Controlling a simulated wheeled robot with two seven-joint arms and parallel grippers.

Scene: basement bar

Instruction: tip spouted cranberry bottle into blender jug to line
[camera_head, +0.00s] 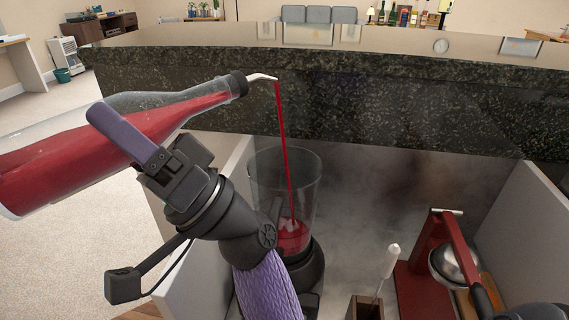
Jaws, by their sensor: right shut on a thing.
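The cranberry bottle (170,130) is clear glass with red liquid and a metal spout on a black stopper. It lies tipped nearly level, its spout end to the right and a little higher than its base. My right gripper (130,140) is shut on the bottle's body. A thin red stream falls from the spout into the clear blender jug (264,185). Red liquid stands in the lower part of the jug, on a dark blender base (305,270). No fill line can be made out on the jug. My left gripper is not identifiable in view.
A dark speckled stone bar edge (330,90) runs behind the jug. A red press with a metal bowl (455,265) stands at the right. A small wooden holder (366,307) with a white-handled tool is in front. Pale side walls (195,270) flank the work space.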

